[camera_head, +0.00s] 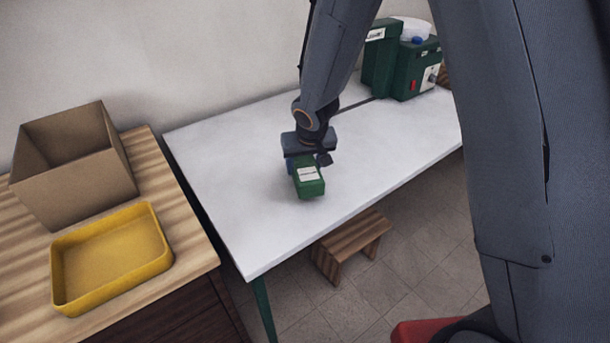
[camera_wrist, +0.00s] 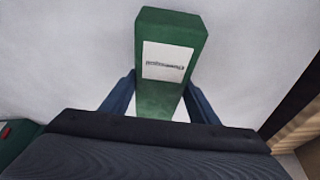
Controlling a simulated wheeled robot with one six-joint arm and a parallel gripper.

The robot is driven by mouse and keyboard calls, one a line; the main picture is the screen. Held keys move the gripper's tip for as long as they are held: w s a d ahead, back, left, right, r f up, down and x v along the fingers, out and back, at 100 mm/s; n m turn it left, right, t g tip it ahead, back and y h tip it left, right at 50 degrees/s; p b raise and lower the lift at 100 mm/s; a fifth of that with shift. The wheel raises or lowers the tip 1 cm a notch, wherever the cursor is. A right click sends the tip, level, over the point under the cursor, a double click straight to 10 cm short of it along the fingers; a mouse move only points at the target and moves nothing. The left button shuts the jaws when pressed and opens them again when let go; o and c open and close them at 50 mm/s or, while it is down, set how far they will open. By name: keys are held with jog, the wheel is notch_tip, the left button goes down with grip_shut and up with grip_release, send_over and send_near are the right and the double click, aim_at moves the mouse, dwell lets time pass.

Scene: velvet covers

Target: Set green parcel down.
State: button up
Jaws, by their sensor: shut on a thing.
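The green parcel (camera_head: 309,183) is a small box with a white label, at the white table (camera_head: 222,176) in the head view. My gripper (camera_head: 307,161) is shut on it from above. In the wrist view the parcel (camera_wrist: 170,35) sits between the two blue fingers of my gripper (camera_wrist: 158,100), its label facing the camera. The parcel is low over the tabletop; I cannot tell whether its underside touches. Part of the parcel is hidden by the gripper in the head view.
A wooden cabinet on the left holds an open cardboard box (camera_head: 75,170) and a yellow tray (camera_head: 112,258). A green machine (camera_head: 412,68) stands at the table's far right end. A wooden stool (camera_head: 351,243) is below the front edge. The tabletop around the parcel is clear.

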jog(key=shift+f+b, duration=1.15)
jog(key=shift+f, duration=0.35)
jog(key=shift+f, duration=0.15)
jog(key=o, duration=1.3)
jog(key=p+v, duration=0.4)
jog(key=v, duration=0.8)
jog(key=s+d+r+g, duration=0.1)
jog(key=s+d, duration=0.4)
jog(key=s, duration=0.1)
jog(key=s+d+r+m+g, duration=0.1)
jog(key=s+d, duration=0.4)
jog(key=s, duration=0.1)
jog(key=s+d+r+m+g+h, duration=0.1)
jog(key=s+d, duration=0.5)
jog(key=shift+s+r, duration=0.15)
jog(key=shift+r, duration=0.2)
